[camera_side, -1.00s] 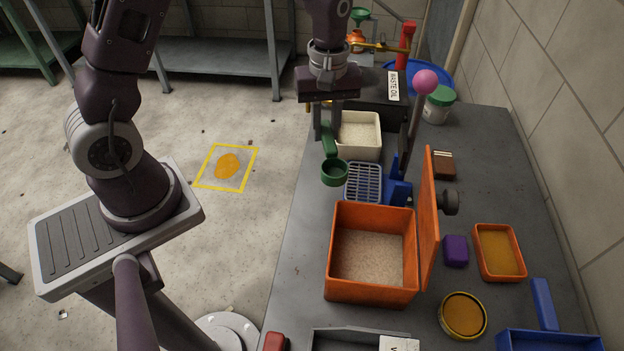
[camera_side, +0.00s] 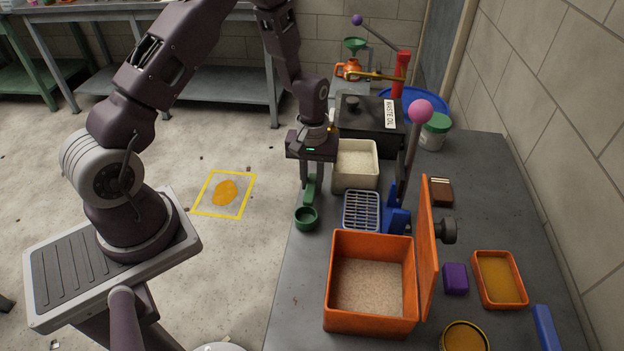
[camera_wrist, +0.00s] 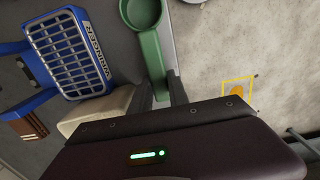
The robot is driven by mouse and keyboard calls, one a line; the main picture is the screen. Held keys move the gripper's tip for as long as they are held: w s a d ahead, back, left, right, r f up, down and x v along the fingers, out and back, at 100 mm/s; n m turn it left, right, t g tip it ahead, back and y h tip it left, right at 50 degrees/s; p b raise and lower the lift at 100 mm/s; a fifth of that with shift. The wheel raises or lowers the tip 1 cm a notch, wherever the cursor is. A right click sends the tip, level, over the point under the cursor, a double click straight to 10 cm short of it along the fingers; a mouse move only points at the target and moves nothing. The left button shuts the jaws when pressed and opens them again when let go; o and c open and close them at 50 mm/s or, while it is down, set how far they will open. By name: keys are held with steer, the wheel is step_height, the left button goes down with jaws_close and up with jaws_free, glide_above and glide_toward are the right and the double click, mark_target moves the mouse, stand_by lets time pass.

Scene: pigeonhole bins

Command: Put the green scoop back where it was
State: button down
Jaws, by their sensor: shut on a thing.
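The green scoop (camera_side: 306,219) is at the left edge of the bench in the side view, left of the blue wringer grid (camera_side: 361,211). My gripper (camera_side: 311,196) is shut on its handle, with the cup towards the camera. Whether the cup touches the bench I cannot tell. In the wrist view the scoop's handle (camera_wrist: 153,65) runs up from between my fingers (camera_wrist: 159,98) to the cup, which the top edge cuts off. A cream bin (camera_side: 356,179) of pale grains stands just right of my gripper. An orange bin (camera_side: 372,323) of similar grains stands nearer the camera.
The orange bin's lid (camera_side: 427,250) stands upright at its right. A pink-knobbed lever (camera_side: 413,140) rises beside the wringer. A black waste oil box (camera_side: 365,128) stands behind the cream bin. A purple block (camera_side: 455,279) and an orange tray (camera_side: 498,280) lie at the right.

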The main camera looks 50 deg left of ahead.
steer(key=shift+f, duration=0.1)
steer(key=c, duration=1.3)
jaws_free()
steer(key=shift+o, duration=0.2)
